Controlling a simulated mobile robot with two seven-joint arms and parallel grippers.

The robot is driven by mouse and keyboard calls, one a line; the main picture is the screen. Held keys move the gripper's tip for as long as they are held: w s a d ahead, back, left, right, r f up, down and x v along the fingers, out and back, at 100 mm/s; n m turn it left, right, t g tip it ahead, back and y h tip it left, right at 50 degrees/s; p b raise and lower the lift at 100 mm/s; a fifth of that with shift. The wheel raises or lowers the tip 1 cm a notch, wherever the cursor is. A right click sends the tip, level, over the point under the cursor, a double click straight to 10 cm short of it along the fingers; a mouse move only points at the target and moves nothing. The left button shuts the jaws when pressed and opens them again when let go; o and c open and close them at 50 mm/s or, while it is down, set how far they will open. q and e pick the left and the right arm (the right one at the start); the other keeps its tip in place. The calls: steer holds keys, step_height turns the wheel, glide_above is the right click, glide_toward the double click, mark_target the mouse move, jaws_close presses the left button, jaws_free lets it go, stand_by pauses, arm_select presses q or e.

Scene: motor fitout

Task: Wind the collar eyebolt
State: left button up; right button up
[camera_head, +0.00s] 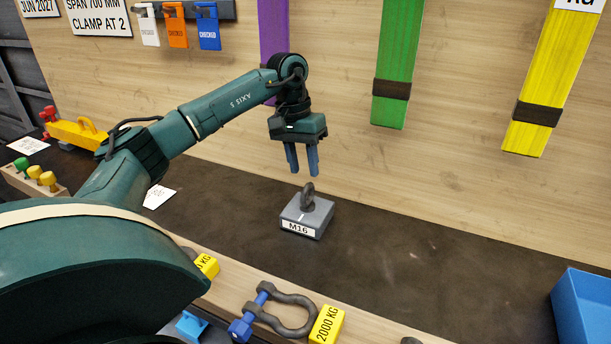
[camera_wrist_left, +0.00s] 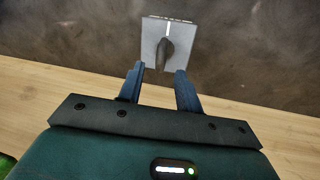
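The eyebolt (camera_head: 308,195) is a dark ring standing upright on a grey block labelled M16 (camera_head: 296,217), which rests on the dark bench top. My left gripper (camera_head: 303,173) hangs above the eyebolt with its two blue fingers pointing down, apart and empty. In the left wrist view the eyebolt (camera_wrist_left: 165,52) stands on the grey block (camera_wrist_left: 150,38), ahead of the open fingertips (camera_wrist_left: 160,68) and between their lines. A white line runs across the block's top. The fingers do not touch the eyebolt. My right gripper is not in view.
A shackle with a blue pin (camera_head: 290,308) and a yellow 2000 KG tag (camera_head: 327,325) lie along the front wooden ledge. A blue bin (camera_head: 585,305) stands at right. Green (camera_head: 398,60) and yellow (camera_head: 560,70) straps hang on the back board. The bench right of the block is clear.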

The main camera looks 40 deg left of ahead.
arm_select(q)
step_height(320, 180, up, 9)
steer(key=a, duration=0.1)
steer(key=shift+s+a+r, duration=0.15)
steer(key=shift+a, duration=0.1)
